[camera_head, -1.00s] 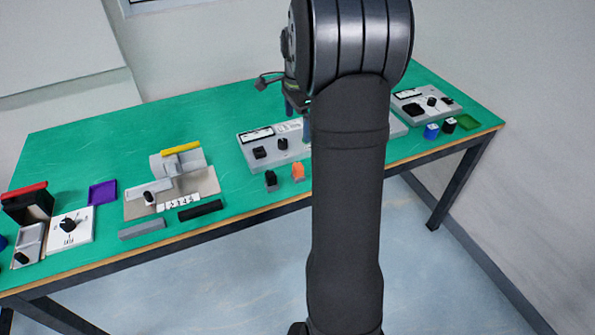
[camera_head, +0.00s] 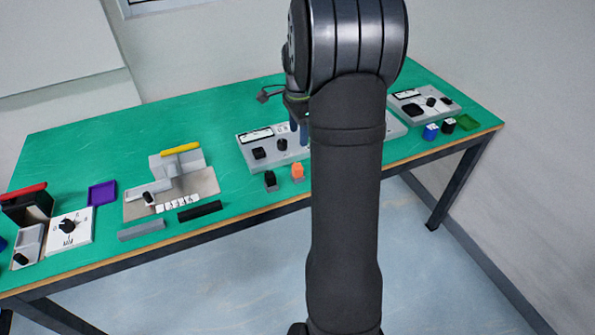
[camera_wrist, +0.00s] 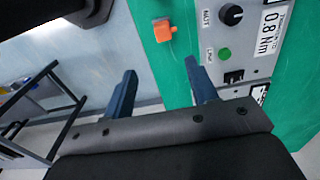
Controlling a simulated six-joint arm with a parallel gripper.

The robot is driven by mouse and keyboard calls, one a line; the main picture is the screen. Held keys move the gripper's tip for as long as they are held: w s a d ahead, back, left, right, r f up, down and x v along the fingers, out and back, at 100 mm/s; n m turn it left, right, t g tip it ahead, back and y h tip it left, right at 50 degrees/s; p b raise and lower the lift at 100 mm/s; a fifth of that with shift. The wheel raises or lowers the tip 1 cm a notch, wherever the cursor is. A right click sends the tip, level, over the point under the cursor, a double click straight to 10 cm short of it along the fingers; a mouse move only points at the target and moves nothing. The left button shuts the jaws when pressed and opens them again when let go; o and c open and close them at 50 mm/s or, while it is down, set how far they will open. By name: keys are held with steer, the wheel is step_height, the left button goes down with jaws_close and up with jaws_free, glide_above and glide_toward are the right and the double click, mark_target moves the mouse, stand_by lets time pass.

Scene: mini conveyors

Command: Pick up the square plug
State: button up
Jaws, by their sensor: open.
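An orange block-shaped plug (camera_head: 297,169) stands on a small grey base near the table's front edge. It also shows in the wrist view (camera_wrist: 164,30), at the top centre. A black plug (camera_head: 270,178) stands on a similar base just left of it. Which one is the square plug I cannot tell for sure. My gripper (camera_head: 298,132) is above the grey panel behind the orange plug, partly hidden by my arm. In the wrist view its two blue fingers (camera_wrist: 160,70) are apart with nothing between them, and the orange plug lies beyond the fingertips.
The grey panel (camera_head: 245,142) with black knobs and a label is beneath and behind my gripper. A yellow-handled fixture (camera_head: 181,149) and purple tray (camera_head: 102,194) are left.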

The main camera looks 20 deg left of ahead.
glide_above(297, 172)
steer(key=w, duration=0.1)
step_height(297, 172, down, 9)
steer(key=shift+w+f, duration=0.15)
steer(key=shift+f, duration=0.05)
steer(key=shift+w+a+f, duration=0.1)
steer(key=shift+a+f, duration=0.05)
steer(key=shift+f, duration=1.2)
steer(key=shift+w+a+f, duration=0.1)
steer(key=shift+f, duration=1.25)
steer(key=c, duration=1.1)
